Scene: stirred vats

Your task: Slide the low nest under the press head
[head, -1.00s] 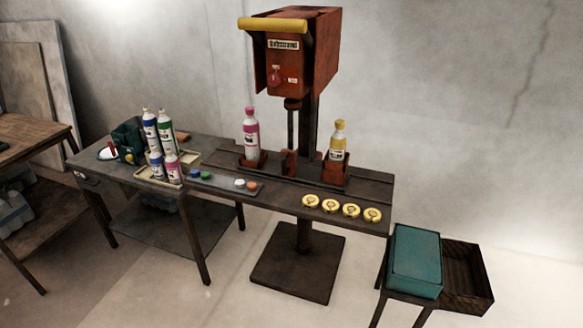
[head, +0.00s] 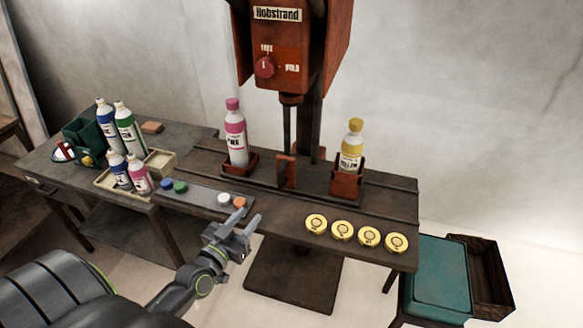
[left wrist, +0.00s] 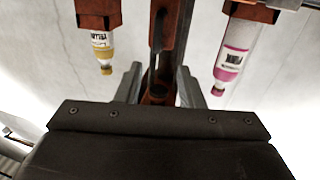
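The press head (head: 291,99) hangs from the red press box over the middle of the slide. The low nest (head: 240,163), a shallow red-brown holder, stands left of it with an upright pink-capped bottle (head: 236,138). A taller nest (head: 347,184) on the right holds a yellow-capped bottle (head: 352,148). An upright red-brown handle (head: 286,172) stands between the nests. My left gripper (head: 247,222) is open and empty, in front of the bench's front edge and apart from the handle. In the upside-down left wrist view, the handle (left wrist: 158,85) shows between the open fingers. My right gripper is out of view.
Several yellow discs (head: 342,231) lie along the bench's front right. Coloured caps lie on a grey strip (head: 205,198) at the left. Several bottles and a tray (head: 158,162) stand farther left. A teal box (head: 441,272) is at the lower right.

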